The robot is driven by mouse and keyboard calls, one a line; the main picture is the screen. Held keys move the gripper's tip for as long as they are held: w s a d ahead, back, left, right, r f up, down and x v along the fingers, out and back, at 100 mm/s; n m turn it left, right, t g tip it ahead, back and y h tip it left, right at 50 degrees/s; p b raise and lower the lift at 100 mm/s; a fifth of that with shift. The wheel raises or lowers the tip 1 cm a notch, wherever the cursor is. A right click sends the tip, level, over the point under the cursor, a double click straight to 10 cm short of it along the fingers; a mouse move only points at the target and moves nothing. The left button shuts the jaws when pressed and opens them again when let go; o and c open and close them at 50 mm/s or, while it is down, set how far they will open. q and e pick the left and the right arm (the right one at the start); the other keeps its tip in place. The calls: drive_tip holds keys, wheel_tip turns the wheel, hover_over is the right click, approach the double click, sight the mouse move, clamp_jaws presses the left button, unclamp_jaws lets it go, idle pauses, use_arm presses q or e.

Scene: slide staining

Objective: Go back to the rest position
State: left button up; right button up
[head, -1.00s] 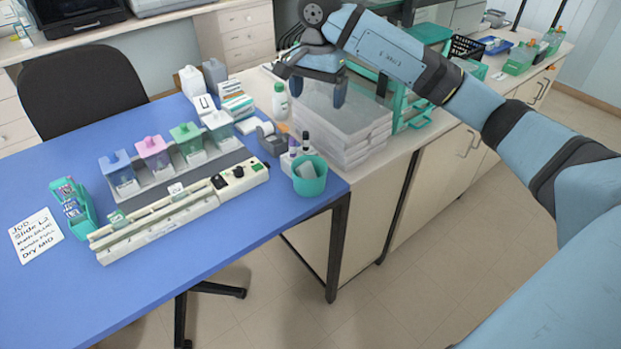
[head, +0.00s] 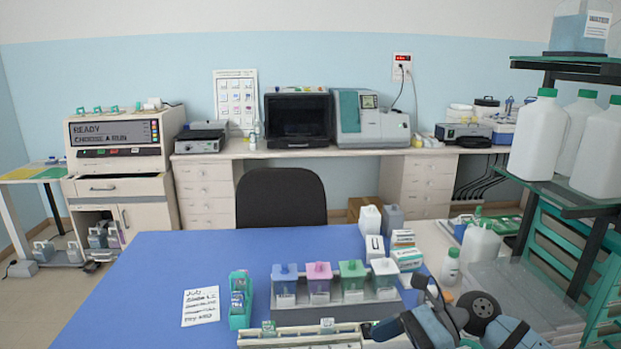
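My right gripper (head: 402,308) shows at the bottom right of the head view, at the right end of the staining rack. Its two dark fingertips look spread apart, with nothing seen between them. The arm behind it is mostly cut off by the lower edge. My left gripper and arm are not in view. The blue table (head: 180,265) carries a grey rack (head: 352,311) with blue, pink, green and white lidded jars. A long cream device (head: 290,341) lies in front of the rack, partly cut off.
A green slide holder (head: 240,300) and a written card (head: 201,306) lie left of the rack. Bottles and boxes (head: 407,258) stand behind its right end. A shelf with white jugs (head: 538,135) rises at right. A black chair (head: 281,198) stands behind the table. The table's left part is clear.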

drive_tip(key=s+a+r+m+t+y+p, duration=0.2)
drive_tip(key=a+m+t+y, duration=0.15)
drive_tip(key=m+y, duration=0.35)
drive_tip(key=s+d+f+m+t+h+p, duration=0.15)
drive_tip(key=f+m+t+h, duration=0.3)
drive_tip(key=m, duration=0.65)
drive_tip(key=s+d+f+m+t+h+p, duration=0.1)
drive_tip(key=d+f+m+t+h, duration=0.35)
drive_tip(key=m, duration=0.65)
drive_tip(key=s+d+f+m+t+h+p, duration=0.1)
drive_tip(key=s+f+m+t+h, duration=0.15)
drive_tip(key=m+t+h, duration=0.65)
drive_tip(key=s+d+f+m+g+p, duration=0.1)
drive_tip(key=s+d+f+m+g, duration=0.1)
drive_tip(key=s+f+m+g, duration=0.6)
drive_tip(key=s+f+m, duration=0.4)
drive_tip(key=shift+m, duration=0.4)
